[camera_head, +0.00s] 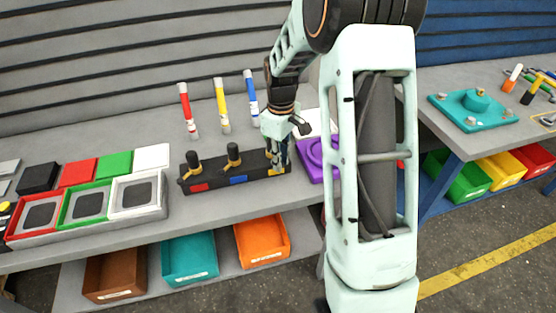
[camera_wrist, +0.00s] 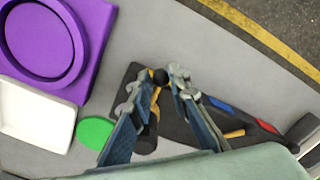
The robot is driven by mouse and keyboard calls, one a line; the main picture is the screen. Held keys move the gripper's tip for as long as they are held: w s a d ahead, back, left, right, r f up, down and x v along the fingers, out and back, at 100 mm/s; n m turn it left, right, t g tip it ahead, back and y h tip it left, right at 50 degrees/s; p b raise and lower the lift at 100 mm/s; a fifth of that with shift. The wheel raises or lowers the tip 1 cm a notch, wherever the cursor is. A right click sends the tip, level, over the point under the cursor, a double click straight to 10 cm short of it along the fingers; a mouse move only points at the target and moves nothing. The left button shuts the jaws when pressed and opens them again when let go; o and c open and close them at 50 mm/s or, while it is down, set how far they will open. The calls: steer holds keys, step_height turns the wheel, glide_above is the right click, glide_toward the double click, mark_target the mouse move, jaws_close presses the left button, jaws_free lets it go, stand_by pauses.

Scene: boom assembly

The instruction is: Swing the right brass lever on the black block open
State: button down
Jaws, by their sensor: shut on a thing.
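The black block (camera_head: 215,183) lies on the grey bench and carries a row of brass levers with black knobs. The left lever (camera_head: 194,166) and the middle lever (camera_head: 233,155) stand free. My gripper (camera_head: 279,160) is down over the right end of the block, and its fingers hide most of the right lever. In the wrist view the block (camera_wrist: 205,128) runs to the lower right.
A purple round fixture (camera_head: 312,160) lies close right of the block. Red, yellow and blue markers (camera_head: 222,105) stand behind it. A tray with red, green and white frames (camera_head: 88,206) sits to the left. Bins (camera_head: 188,258) are below. The bench front edge is close to the block.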

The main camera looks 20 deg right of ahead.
steer(key=shift+w+d+r+n+p, duration=0.2)
steer(key=shift+w+d+n, duration=0.15)
steer(key=shift+n, duration=0.65)
steer(key=shift+w+d+r+n+p, duration=0.15)
steer(key=shift+w+d+n, duration=0.15)
steer(key=shift+n, duration=0.7)
steer(key=shift+w+d+f+n+p, duration=0.1)
steer(key=shift+w+d+n+p, duration=0.25)
steer(key=shift+n, duration=0.55)
steer(key=shift+w+d+f+n+p, duration=0.15)
steer(key=shift+d+n, duration=0.3)
steer(key=shift+n, duration=0.45)
steer(key=c, duration=1.8)
jaws_free()
steer(key=shift+s, duration=0.15)
steer(key=shift+d, duration=0.15)
step_height(320, 180, up, 12)
